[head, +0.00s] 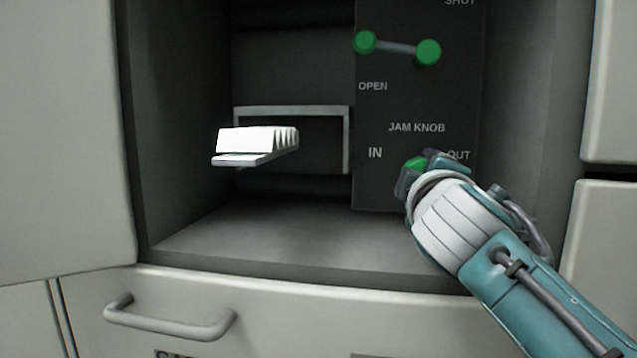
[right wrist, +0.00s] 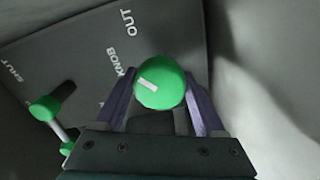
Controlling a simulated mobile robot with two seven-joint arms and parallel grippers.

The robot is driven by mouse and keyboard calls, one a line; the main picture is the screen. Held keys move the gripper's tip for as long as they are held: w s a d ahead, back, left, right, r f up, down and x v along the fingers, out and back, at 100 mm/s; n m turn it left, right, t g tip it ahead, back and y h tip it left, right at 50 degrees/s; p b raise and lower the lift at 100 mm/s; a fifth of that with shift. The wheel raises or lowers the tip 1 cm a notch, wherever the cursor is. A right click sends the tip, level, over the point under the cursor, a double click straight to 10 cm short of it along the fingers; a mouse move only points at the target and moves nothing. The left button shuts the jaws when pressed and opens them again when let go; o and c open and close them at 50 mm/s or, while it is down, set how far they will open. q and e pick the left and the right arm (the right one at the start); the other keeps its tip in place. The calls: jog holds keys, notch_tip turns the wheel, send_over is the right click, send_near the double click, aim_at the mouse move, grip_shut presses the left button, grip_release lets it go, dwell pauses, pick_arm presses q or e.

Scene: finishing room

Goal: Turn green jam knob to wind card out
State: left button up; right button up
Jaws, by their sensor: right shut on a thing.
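The green jam knob (right wrist: 160,82) has a white mark on its face and sits on a dark panel (head: 418,105) lettered JAM KNOB, IN and OUT. My right gripper (right wrist: 163,95) is shut on the knob, one finger on each side. In the head view the gripper (head: 428,172) covers most of the knob (head: 416,163). A white card stack (head: 250,139) with a notched right end rests on a flat plate in front of a grey rectangular frame (head: 347,140). My left gripper is not in view.
Above the knob is a lever (head: 396,47) with two green balls, near the words OPEN and SHUT; it also shows in the wrist view (right wrist: 55,122). Cabinet walls enclose the bay. The bay floor (head: 280,232) is clear. A drawer handle (head: 170,322) sticks out below.

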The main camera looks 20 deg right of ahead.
jog(key=shift+m+b, duration=0.3)
jog(key=shift+m, duration=0.7)
jog(key=o, duration=1.3)
jog(key=p+v, duration=0.2)
jog(key=v, duration=0.6)
jog(key=shift+s+a+p, duration=0.3)
jog(key=shift+s+a, duration=0.25)
jog(key=shift+s, duration=0.25)
